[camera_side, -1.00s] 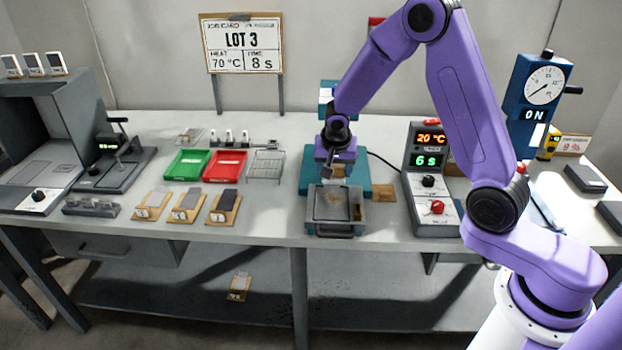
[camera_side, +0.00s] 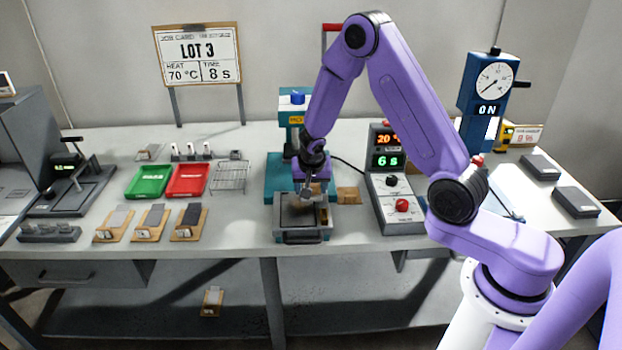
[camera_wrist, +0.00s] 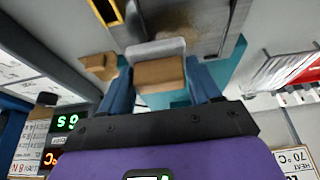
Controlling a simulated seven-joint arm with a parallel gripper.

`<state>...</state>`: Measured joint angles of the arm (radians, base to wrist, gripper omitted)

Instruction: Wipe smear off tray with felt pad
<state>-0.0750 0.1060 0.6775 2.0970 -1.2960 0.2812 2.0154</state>
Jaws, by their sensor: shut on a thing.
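My gripper (camera_side: 312,190) is over the grey metal tray (camera_side: 301,234) at the front of the teal press. In the wrist view, the blue fingers of my gripper (camera_wrist: 158,68) are shut on a tan block with a pale grey pad, the felt pad (camera_wrist: 156,50). The pad's edge is close to the tray floor (camera_wrist: 207,14); I cannot tell whether it touches. A brown, speckled smear (camera_wrist: 178,22) lies on the tray floor just beyond the pad. Part of the floor is hidden behind the pad and my gripper.
A tan block (camera_side: 348,195) lies right of the tray, beside the control box (camera_side: 393,210). Green (camera_side: 148,181) and red (camera_side: 187,180) trays and a wire rack (camera_side: 229,177) stand to the left. The press (camera_side: 290,112) rises behind my gripper.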

